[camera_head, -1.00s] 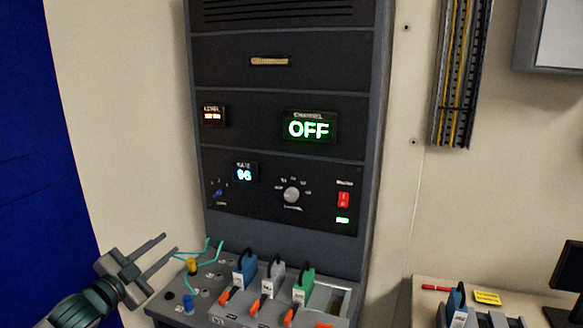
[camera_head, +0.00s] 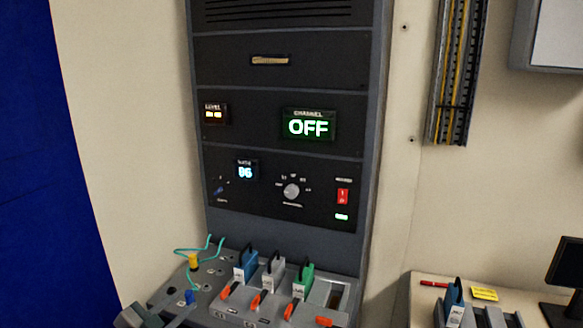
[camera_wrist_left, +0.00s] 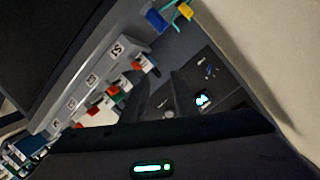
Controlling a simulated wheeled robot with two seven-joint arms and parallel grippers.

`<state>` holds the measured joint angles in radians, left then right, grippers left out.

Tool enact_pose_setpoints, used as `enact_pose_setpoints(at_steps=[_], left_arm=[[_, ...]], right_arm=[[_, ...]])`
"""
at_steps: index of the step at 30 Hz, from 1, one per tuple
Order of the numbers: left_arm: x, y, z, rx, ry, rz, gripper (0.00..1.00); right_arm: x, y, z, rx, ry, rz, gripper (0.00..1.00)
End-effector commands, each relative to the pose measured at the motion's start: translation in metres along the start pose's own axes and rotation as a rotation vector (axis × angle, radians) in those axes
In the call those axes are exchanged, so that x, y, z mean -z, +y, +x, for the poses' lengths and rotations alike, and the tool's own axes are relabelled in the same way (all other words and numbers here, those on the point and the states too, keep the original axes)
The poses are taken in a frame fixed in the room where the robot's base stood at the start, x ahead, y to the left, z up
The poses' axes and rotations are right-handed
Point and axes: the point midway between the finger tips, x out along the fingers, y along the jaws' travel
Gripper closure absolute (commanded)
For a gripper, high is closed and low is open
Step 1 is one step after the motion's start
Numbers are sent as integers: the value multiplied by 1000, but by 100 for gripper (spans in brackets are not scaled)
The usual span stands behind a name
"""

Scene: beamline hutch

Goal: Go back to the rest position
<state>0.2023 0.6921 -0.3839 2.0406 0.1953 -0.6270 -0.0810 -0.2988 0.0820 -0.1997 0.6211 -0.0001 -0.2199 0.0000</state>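My left gripper (camera_head: 168,315) shows only in part at the bottom left of the head view, low beside the front of the sloped console (camera_head: 165,295). In the left wrist view its two dark fingers (camera_wrist_left: 160,92) are apart, with nothing held between them. My right gripper is in neither view.
The rack (camera_head: 365,130) shows a green OFF display (camera_head: 308,125), a dial (camera_head: 291,191) and a red switch (camera_head: 343,196). The console carries blue (camera_head: 246,264), grey (camera_head: 273,271) and green (camera_head: 303,281) modules, a yellow plug (camera_head: 194,261) and a blue plug (camera_head: 190,297). A side table (camera_head: 425,292) stands right.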

Motion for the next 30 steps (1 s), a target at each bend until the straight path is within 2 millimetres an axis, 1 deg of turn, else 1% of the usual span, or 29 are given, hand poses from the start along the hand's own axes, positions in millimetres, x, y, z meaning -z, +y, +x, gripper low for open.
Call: enact_pose_setpoints(at_steps=[1,2,3,5,6,8,9,11,12,14,15,18,21,24,30], left_arm=[[-10,20,-6,-17,-32,-31,73],[-16,32,-10,-26,-55,-49,73],[-25,49,-18,-40,-91,-76,73],[-40,76,-31,-60,-154,-121,73],[-50,94,-42,-74,-199,-153,73],[-64,120,-60,-92,-268,-202,73],[-74,136,-73,-104,-316,-232,73],[-88,161,-95,-121,-388,-280,73],[-96,176,-110,-132,-439,-311,73],[-109,198,-135,-147,-516,-357,73],[-116,211,-152,-156,-566,-388,73],[-129,237,-188,-171,-672,-447,73],[-138,255,-217,-183,-755,-490,73],[-143,269,-241,-192,-823,-526,73],[-150,291,-283,-206,-935,-584,73]], right_arm=[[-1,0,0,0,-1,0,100],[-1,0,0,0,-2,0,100],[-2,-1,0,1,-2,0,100],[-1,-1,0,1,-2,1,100],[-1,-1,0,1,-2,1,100],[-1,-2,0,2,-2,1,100],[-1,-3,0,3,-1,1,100],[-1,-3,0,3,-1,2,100],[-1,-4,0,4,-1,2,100],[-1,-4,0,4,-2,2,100],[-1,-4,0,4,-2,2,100],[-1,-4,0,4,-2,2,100],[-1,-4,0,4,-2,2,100],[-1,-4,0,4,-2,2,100],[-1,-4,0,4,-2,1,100]])
